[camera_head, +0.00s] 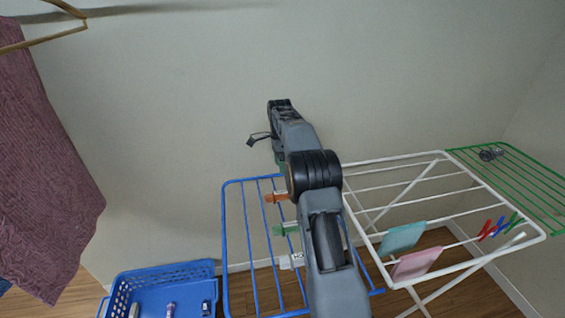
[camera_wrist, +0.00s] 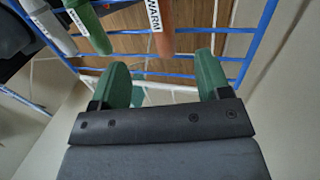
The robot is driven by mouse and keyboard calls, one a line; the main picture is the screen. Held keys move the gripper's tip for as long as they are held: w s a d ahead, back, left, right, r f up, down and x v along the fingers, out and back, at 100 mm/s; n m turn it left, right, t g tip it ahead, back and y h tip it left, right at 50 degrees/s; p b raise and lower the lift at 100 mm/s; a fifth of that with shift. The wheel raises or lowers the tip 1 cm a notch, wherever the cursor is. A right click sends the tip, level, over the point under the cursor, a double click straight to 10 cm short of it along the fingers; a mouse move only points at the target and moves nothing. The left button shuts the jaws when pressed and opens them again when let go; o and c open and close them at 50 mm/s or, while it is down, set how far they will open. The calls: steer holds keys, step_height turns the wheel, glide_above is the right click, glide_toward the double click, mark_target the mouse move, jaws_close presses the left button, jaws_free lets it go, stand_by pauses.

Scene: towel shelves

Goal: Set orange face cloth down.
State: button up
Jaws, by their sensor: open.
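My gripper (camera_wrist: 162,62) is open, with its two green fingers apart in the wrist view and no cloth visibly held between them. An orange piece marked WARM (camera_wrist: 164,28) lies beyond the gap between the fingers, by the blue bars. The head view shows an orange piece (camera_head: 276,198) on the blue wing (camera_head: 226,240) of the drying rack. I cannot tell whether it is a face cloth or a label. My arm hides part of the blue wing, and the fingers are mostly hidden in the head view.
Green (camera_head: 284,230) and white (camera_head: 291,262) pieces sit on the blue wing. A teal cloth (camera_head: 402,238) and a pink cloth (camera_head: 416,264) hang on the white rack (camera_head: 520,240). A blue basket (camera_head: 160,278) stands at the lower left. A wall is behind.

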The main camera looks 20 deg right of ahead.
steer(key=s+a+r+n+t, duration=0.3)
steer(key=s+a+r+n, duration=0.4)
steer(key=s+r+n, duration=0.25)
steer(key=s+a+f+n+t, duration=0.2)
steer(key=s+n, duration=0.3)
steer(key=s, duration=0.4)
steer(key=s+a+f+n+t, duration=0.2)
steer(key=s+n, duration=0.4)
steer(key=s, duration=0.4)
steer(key=shift+a+f+h, duration=0.3)
steer(key=shift+a+f, duration=0.3)
steer(key=shift+f, duration=0.35)
